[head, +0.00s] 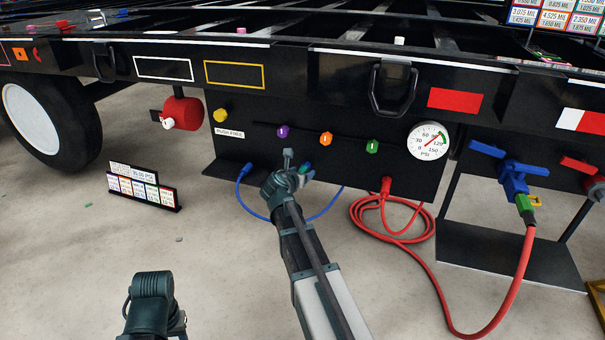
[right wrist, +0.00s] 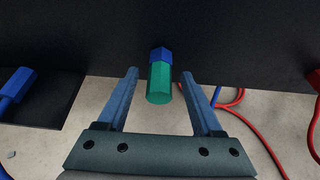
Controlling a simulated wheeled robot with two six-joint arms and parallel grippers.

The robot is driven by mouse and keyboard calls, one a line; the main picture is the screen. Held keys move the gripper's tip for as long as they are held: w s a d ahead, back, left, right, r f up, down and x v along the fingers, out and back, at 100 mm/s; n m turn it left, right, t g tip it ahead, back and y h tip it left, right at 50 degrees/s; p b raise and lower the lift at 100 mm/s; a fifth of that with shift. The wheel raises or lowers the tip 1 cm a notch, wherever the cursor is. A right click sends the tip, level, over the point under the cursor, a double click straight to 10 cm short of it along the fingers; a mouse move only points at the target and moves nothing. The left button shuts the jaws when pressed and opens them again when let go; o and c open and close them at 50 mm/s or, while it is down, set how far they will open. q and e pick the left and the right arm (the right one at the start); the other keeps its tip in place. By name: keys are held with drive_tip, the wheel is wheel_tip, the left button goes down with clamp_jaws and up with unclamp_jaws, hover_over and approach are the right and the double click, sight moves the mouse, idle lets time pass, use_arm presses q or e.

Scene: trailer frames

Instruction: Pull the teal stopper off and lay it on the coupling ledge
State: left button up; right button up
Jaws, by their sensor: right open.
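The teal stopper (right wrist: 160,84) is a hexagonal plug on the end of a blue fitting (right wrist: 161,55) under the black panel. My right gripper (head: 297,161) is open, with one finger on each side of the stopper in the right wrist view. Gaps show between the stopper and both fingers. In the head view the gripper largely hides the stopper. A black ledge (head: 502,258) sits low at the right, below the blue-handled and red-handled couplings. Of my left arm only a dark part shows at the bottom left; its fingers are not visible.
A blue hose (head: 243,195) and a coiled red hose (head: 360,222) hang below the panel. A pressure gauge (head: 428,141) and coloured knobs are above. Another black shelf edge (head: 222,172) is at the left. A small sign stand (head: 142,190) is on the floor.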

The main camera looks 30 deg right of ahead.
drive_tip(key=shift+c, duration=0.3)
idle(0.5)
clamp_jaws()
drive_tip(key=shift+s+a, duration=0.1)
drive_tip(key=shift+a, duration=0.05)
idle(1.3)
drive_tip(key=shift+s+a, duration=1.85)
drive_tip(key=shift+a, duration=0.3)
